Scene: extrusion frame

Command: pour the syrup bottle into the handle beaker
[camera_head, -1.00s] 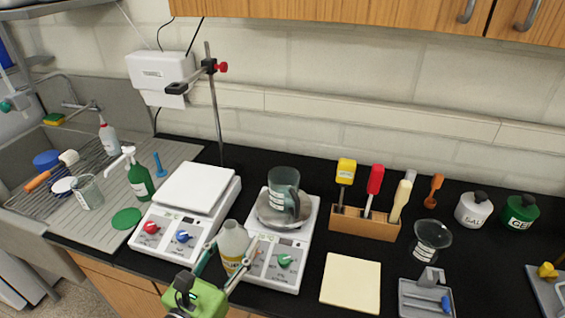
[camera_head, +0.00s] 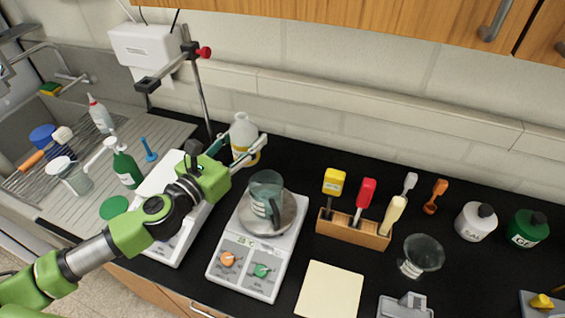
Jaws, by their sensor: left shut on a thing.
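The syrup bottle (camera_head: 241,132), pale and translucent with a yellowish lower part, is held upright by my left gripper (camera_head: 245,147). The gripper's fingers are shut around its sides. The bottle is behind and slightly left of the handle beaker (camera_head: 266,190), apart from it. I cannot tell how high its base is above the counter. The handle beaker is clear grey-blue glass with a dark handle facing the front. It stands upright in a shallow metal dish (camera_head: 283,214) on a white hotplate (camera_head: 256,262) with an orange and a green knob. My right gripper is not in view.
A second white device (camera_head: 164,178) stands left, partly behind my left arm. A clamp stand (camera_head: 200,95) rises behind it. A wooden rack (camera_head: 352,231) with colored-handled tools and a glass funnel-like vessel (camera_head: 424,252) stand right. A cream pad (camera_head: 330,290) lies in front.

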